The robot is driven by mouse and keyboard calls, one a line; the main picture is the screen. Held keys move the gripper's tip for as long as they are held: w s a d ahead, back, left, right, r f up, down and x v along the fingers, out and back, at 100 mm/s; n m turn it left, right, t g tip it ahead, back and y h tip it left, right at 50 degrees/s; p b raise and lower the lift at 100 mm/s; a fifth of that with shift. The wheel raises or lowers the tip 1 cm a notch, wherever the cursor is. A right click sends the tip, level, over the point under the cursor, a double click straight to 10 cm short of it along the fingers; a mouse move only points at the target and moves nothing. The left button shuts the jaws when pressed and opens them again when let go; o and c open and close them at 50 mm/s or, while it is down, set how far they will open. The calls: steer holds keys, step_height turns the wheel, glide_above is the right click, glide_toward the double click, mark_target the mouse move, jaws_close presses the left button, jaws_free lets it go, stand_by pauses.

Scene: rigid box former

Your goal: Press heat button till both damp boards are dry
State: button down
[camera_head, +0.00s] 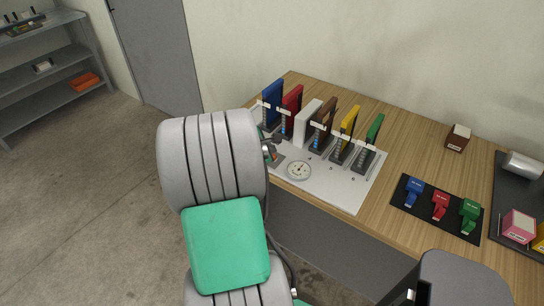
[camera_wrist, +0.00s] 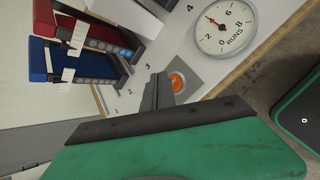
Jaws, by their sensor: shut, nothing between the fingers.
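My gripper (camera_wrist: 163,88) is shut and empty. Its dark fingertips overlap the edge of an orange round button (camera_wrist: 178,81) on a grey square plate; I cannot tell whether they touch it. In the head view my arm partly hides this spot. Boards stand in a row of slotted holders: blue (camera_head: 272,103), red (camera_head: 292,108), white (camera_head: 308,123), brown (camera_head: 323,123), yellow (camera_head: 349,122) and green (camera_head: 373,130). Blue lights show on the red and brown boards' holders; the red one's light also shows in the wrist view (camera_wrist: 126,53).
A dial (camera_head: 299,170) with a red needle lies beside the button on the white panel (camera_head: 344,198). A black mat (camera_head: 405,205) holds blue, red and green clamp-like items. A brown box (camera_head: 458,138) and a dark tray (camera_head: 501,194) are at the right.

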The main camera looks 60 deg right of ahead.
steer(key=shift+f, duration=0.15)
steer(key=shift+f, duration=0.3)
steer(key=shift+f+b, duration=0.35)
steer(key=shift+f, duration=0.15)
stand_by(0.4)
steer(key=shift+r, duration=0.1)
steer(key=shift+r+p, duration=0.8)
steer(key=shift+r+p, duration=2.1)
steer(key=shift+r, duration=0.4)
